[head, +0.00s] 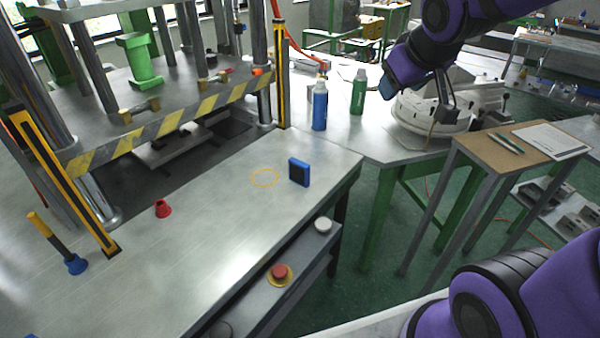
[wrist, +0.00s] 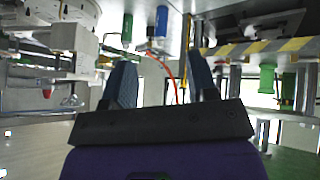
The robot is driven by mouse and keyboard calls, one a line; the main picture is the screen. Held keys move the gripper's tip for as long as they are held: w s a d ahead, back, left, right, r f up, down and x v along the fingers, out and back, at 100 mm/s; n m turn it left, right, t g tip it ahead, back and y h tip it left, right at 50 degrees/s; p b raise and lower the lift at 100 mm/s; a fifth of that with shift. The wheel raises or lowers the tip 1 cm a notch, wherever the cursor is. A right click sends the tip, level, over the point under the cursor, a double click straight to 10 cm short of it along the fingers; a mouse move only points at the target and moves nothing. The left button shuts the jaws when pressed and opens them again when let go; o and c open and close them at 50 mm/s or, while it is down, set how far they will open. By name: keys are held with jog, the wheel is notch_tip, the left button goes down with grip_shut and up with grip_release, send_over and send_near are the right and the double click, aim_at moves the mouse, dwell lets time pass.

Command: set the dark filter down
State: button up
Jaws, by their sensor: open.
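The dark filter (head: 299,172) is a small black block with a blue frame. It stands upright on the grey metal table (head: 215,225), near its right edge. It is just right of a thin yellow ring (head: 264,177) marked on the tabletop, outside it. My gripper (head: 418,98) is up at the upper right in the head view, well away from the filter. In the wrist view its two fingers (wrist: 162,80) are spread apart with nothing between them. I cannot make out the filter in the wrist view.
A press with a striped bar (head: 165,125) stands at the back left. A blue bottle (head: 320,105) and green bottle (head: 358,92) stand behind. A round pale machine (head: 430,110) is under my gripper.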

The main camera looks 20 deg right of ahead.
jog(key=w+f+n+t, duration=0.1)
jog(key=w+f+n, duration=0.1)
jog(key=w+f, duration=0.55)
jog(key=n+t+y, duration=0.2)
jog(key=n+y, duration=0.1)
jog(key=y, duration=0.2)
send_near(301, 163)
jog(key=d+r, duration=0.6)
jog(key=r, duration=0.1)
jog(key=a+f+t+y, duration=0.1)
jog(key=a+f+y, duration=0.25)
jog(key=f, duration=0.55)
jog(key=shift+n+y, duration=0.3)
jog(key=shift+y, duration=0.15)
jog(key=x, duration=1.1)
jog(key=shift+d+f, duration=0.1)
jog(key=shift+f, duration=0.05)
grip_shut()
